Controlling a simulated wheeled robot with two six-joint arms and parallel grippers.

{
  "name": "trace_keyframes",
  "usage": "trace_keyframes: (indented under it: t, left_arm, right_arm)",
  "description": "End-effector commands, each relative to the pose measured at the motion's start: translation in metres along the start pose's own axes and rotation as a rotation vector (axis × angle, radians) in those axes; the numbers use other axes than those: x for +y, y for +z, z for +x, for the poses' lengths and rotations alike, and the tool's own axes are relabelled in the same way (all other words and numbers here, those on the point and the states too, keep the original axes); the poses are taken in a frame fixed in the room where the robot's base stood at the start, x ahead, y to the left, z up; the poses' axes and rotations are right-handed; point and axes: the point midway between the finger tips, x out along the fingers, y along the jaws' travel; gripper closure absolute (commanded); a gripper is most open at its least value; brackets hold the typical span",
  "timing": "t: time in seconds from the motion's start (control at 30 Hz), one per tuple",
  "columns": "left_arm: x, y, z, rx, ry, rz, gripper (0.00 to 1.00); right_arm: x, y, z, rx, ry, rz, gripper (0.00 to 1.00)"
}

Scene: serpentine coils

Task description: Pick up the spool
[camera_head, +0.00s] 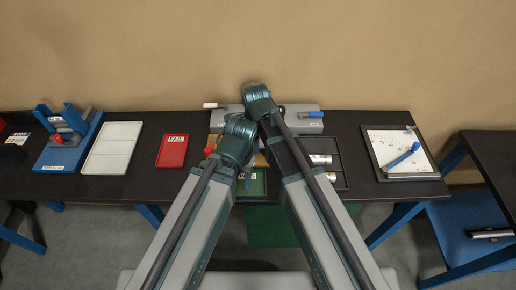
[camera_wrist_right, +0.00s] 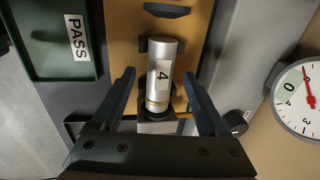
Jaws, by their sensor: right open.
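The spool, a silver cylinder with a white label reading 4 (camera_wrist_right: 163,75), lies on dark supports over a tan board in the right wrist view. My right gripper (camera_wrist_right: 159,92) is open, with one finger on each side of the spool's near part. I cannot tell whether the fingers touch it. In the head view my arms hide the spool and the right gripper's fingers. The end of my left arm is over the table's middle in the head view, and its gripper (camera_head: 247,180) is mostly hidden, so its opening is unclear.
A green PASS tray (camera_wrist_right: 88,66) and a dial gauge (camera_wrist_right: 279,98) flank the board. On the table are a red FAIL tray (camera_head: 172,162), a white tray (camera_head: 112,148), a dark tray with silver cylinders (camera_head: 320,159), and a chart board (camera_head: 390,150). My arms are close together.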

Motion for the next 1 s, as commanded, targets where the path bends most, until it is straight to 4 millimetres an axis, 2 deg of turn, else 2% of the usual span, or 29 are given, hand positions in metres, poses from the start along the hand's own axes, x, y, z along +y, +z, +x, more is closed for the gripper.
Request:
trace_keyframes:
  t: [0.03, 0.1, 0.37, 0.77, 0.8, 1.0]
  left_arm:
    - [0.0010, -0.0006, 0.0106, 0.000, 0.000, 0.000, 0.39]
    - [0.0013, -0.0008, 0.0132, 0.000, 0.000, -0.001, 0.39]
    - [0.0011, -0.0007, 0.0112, 0.000, 0.000, -0.001, 0.39]
    - [0.0011, -0.0007, 0.0113, 0.000, 0.000, -0.001, 0.39]
    - [0.0011, -0.0007, 0.0113, 0.000, 0.000, -0.001, 0.39]
    - [0.0011, -0.0007, 0.0112, 0.000, 0.000, -0.001, 0.39]
  right_arm:
    - [0.0004, -0.0001, 0.0107, 0.000, 0.000, 0.000, 0.23]
    - [0.0003, -0.0001, 0.0134, 0.000, 0.000, 0.000, 0.23]
    - [0.0000, -0.0003, 0.0115, 0.000, 0.000, 0.000, 0.25]
    - [0.0000, -0.0003, 0.0115, 0.000, 0.000, 0.000, 0.97]
    - [0.0000, -0.0003, 0.0115, 0.000, 0.000, 0.000, 1.00]
    - [-0.0001, -0.0002, 0.0114, 0.000, 0.000, 0.000, 1.00]
